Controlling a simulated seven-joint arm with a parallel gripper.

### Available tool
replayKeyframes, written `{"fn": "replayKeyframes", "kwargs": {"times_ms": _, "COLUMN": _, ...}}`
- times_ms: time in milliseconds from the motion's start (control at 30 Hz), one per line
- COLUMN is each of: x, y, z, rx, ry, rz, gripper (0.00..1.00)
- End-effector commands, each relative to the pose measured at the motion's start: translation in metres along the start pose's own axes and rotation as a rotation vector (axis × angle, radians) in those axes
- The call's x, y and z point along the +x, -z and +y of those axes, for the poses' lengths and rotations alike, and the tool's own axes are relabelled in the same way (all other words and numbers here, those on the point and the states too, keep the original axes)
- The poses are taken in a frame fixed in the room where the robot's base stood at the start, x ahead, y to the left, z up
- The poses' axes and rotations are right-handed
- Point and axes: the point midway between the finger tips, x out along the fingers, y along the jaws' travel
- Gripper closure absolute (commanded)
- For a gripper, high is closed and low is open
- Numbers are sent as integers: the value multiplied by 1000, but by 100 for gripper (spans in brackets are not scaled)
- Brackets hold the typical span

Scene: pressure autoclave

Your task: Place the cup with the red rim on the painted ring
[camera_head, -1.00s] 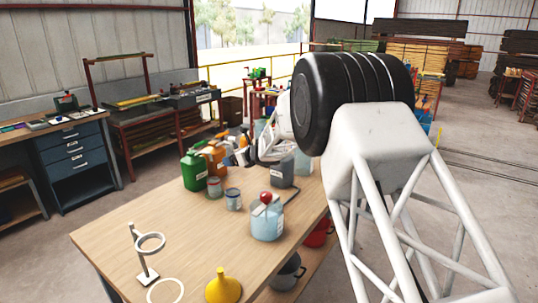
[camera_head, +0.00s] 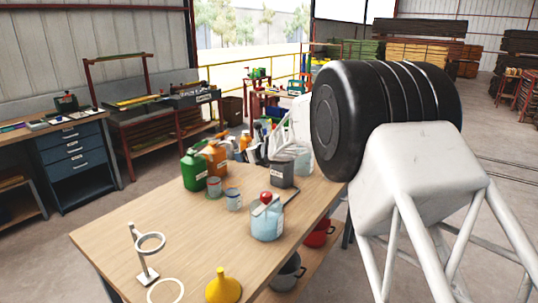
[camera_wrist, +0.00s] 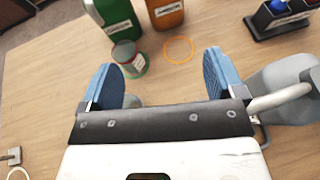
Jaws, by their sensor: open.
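Two small cups stand on the wooden table in the head view. The cup with the reddish rim (camera_head: 214,187) is left of a cup with a darker rim (camera_head: 233,199). The white painted ring (camera_head: 165,291) lies empty at the table's near end and shows at the wrist view's lower left corner (camera_wrist: 18,173).
A ring stand (camera_head: 148,265) and yellow funnel (camera_head: 223,288) flank the ring. A green jug (camera_head: 194,170) and orange jug (camera_head: 215,160) stand behind the cups. A red-knobbed jug (camera_head: 267,222) is to their right. An orange circle (camera_wrist: 179,40) lies flat near the jugs.

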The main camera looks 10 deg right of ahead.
Motion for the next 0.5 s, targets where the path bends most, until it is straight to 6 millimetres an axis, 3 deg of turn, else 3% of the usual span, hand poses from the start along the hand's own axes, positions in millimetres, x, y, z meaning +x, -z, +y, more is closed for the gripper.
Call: {"fn": "replayKeyframes", "kwargs": {"times_ms": 500, "x": -30, "y": 4, "z": -14, "rx": 38, "ry": 95, "rz": 2, "gripper": 12}}
